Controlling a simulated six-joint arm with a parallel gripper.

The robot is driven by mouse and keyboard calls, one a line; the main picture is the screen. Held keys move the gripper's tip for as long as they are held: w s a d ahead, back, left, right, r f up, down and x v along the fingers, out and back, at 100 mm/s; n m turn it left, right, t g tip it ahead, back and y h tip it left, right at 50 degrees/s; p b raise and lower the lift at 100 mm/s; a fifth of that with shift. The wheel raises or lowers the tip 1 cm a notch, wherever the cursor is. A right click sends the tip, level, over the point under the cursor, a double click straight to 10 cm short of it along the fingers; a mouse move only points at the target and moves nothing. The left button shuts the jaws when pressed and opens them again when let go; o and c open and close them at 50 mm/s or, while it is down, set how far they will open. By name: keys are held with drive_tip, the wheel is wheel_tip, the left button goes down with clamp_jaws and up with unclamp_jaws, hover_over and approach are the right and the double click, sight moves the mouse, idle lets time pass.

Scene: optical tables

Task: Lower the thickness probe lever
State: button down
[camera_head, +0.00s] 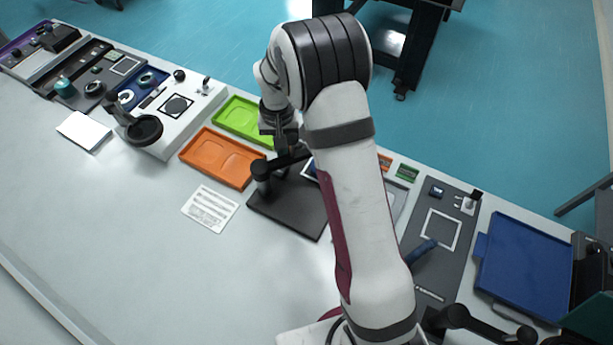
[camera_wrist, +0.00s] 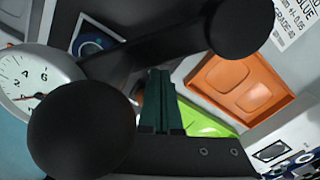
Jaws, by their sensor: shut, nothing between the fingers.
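The thickness probe stands on a dark base plate (camera_head: 288,208) in the middle of the table. A black lever arm (camera_wrist: 160,48) with a round black knob (camera_wrist: 240,27) crosses the top of the wrist view. A second, larger black knob (camera_wrist: 82,135) is close to the camera at lower left. A dial gauge (camera_wrist: 30,82) is partly hidden behind it. My gripper (camera_wrist: 160,74) is shut and empty, with its dark green fingers just below the lever arm in the picture. I cannot tell whether they touch it. In the head view my gripper (camera_head: 285,138) is above the base plate's far side.
An orange tray (camera_head: 217,158) and a green tray (camera_head: 243,121) lie left of the base plate. A printed card (camera_head: 210,208) lies in front. A blue tray (camera_head: 527,268) is at right. My arm hides part of the table. The front left is clear.

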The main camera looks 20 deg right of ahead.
drive_tip(key=shift+w, duration=0.1)
drive_tip(key=shift+w+d, duration=1.3)
drive_tip(key=shift+d, duration=0.05)
idle(0.5)
drive_tip(key=shift+s+a+r, duration=0.15)
drive_tip(key=shift+r, duration=1.05)
drive_tip(key=shift+s+a+r, duration=0.15)
drive_tip(key=shift+r, duration=1)
drive_tip(key=shift+s+a+r, duration=0.15)
drive_tip(key=shift+r, duration=1.05)
